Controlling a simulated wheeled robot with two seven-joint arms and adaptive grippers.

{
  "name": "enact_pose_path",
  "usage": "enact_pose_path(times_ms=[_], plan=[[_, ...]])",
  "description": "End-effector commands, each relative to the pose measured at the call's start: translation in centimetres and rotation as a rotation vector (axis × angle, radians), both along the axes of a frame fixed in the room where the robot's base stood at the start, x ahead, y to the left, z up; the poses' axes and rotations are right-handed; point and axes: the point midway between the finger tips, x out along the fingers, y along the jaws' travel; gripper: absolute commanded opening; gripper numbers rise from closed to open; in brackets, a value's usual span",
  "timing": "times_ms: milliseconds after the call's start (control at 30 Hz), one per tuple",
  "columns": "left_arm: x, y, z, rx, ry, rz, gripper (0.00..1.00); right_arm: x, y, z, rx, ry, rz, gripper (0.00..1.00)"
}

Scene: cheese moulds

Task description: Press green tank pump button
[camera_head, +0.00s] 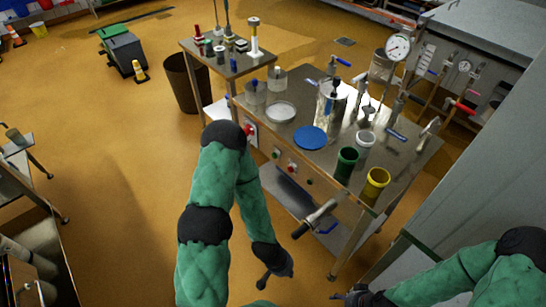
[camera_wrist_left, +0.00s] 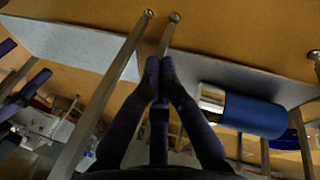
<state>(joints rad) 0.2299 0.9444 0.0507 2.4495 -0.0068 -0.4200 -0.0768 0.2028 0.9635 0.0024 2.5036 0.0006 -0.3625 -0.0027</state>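The metal work table (camera_head: 318,95) has a front panel with small round buttons. A green button (camera_head: 276,154) is at the panel's left and another green button (camera_head: 309,182) is further right. A red button (camera_head: 291,168) lies between them. I cannot tell which one is the pump button. My left gripper (camera_head: 265,281) hangs low in front of the table, below the buttons and apart from them. In the left wrist view its fingers (camera_wrist_left: 160,68) are together with nothing visible between them. My right gripper (camera_head: 354,296) is at the bottom edge, and its fingers are unclear.
A red switch (camera_head: 249,131) sits on a grey box at the table's left end. A pipe with a valve (camera_head: 318,215) sticks out below the panel. Green cup (camera_head: 346,165), yellow cup (camera_head: 376,186) and blue disc (camera_head: 310,138) are on top.

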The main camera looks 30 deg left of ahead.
Motion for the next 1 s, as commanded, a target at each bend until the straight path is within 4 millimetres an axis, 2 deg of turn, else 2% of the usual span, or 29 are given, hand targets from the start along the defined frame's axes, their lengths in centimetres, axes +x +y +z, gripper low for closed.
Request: enact_pose_path(times_ms=[100, 233, 367, 500, 600, 733, 833, 1000], plan=[[4.7, 2.6, -1.5, 0.059, -0.168, -0.033, 0.0, 0.0, 0.0, -0.6, 0.0, 0.0, 0.0, 0.64], [11.0, 7.0, -2.0, 0.197, -0.41, -0.105, 0.0, 0.0, 0.0, -1.0, 0.0, 0.0, 0.0, 0.64], [16.8, 12.1, -0.9, 0.399, -0.643, -0.191, 0.0, 0.0, 0.0, -1.2, 0.0, 0.0, 0.0, 0.64], [21.8, 18.1, 1.9, 0.683, -0.852, -0.284, 0.0, 0.0, 0.0, -1.3, 0.0, 0.0, 0.0, 0.64], [24.0, 22.2, 4.4, 0.903, -0.952, -0.341, 0.0, 0.0, 0.0, -1.4, 0.0, 0.0, 0.0, 0.64], [25.4, 26.2, 7.4, 1.15, -1.023, -0.398, 0.0, 0.0, 0.0, -1.5, 0.0, 0.0, 0.0, 0.64], [25.7, 28.1, 9.0, 1.283, -1.04, -0.424, 0.0, 0.0, 0.0, -1.5, 0.0, 0.0, 0.0, 0.64], [25.8, 29.2, 10.1, 1.373, -1.048, -0.443, 0.0, 0.0, 0.0, -1.5, 0.0, 0.0, 0.0, 0.64]])
